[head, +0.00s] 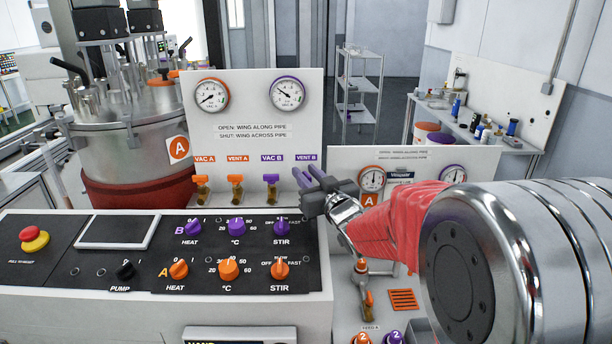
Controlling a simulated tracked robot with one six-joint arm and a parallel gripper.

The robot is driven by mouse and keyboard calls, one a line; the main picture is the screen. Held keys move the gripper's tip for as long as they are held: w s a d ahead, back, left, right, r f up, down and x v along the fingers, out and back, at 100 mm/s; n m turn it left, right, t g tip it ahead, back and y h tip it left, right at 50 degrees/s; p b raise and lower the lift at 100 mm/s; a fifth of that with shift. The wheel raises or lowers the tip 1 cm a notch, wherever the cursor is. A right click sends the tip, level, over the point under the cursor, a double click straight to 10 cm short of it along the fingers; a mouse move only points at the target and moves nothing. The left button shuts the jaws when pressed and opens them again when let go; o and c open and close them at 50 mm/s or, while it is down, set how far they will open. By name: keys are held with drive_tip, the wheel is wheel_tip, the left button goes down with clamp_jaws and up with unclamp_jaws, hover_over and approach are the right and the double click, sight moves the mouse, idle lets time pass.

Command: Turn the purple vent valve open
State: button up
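The purple VENT B valve belongs under the VENT B label (306,158) at the right end of the valve row on the white panel (252,113). My gripper (309,181) is right in front of that spot and covers most of it. Purple shows at the fingertips, but I cannot tell finger from valve wing there. The wing's angle and any contact are unclear. The purple VAC B valve (271,181) stands just left with its wing up. The orange VENT A (236,181) and VAC A (202,182) valves are further left. The panel text reads open along the pipe, shut across.
Below the valves is the black control panel with purple knobs (237,227) and orange knobs (229,269). A steel vessel (125,150) stands at the left. Two gauges (287,93) sit above the valves. A lower panel with gauges (372,179) is behind my arm at right.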

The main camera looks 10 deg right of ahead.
drive_tip(key=shift+s, duration=0.1)
drive_tip(key=s+d, duration=0.2)
drive_tip(key=s, duration=1.1)
drive_tip(key=shift+s+d, duration=0.2)
drive_tip(key=shift+d, duration=0.15)
drive_tip(key=shift+f, duration=0.1)
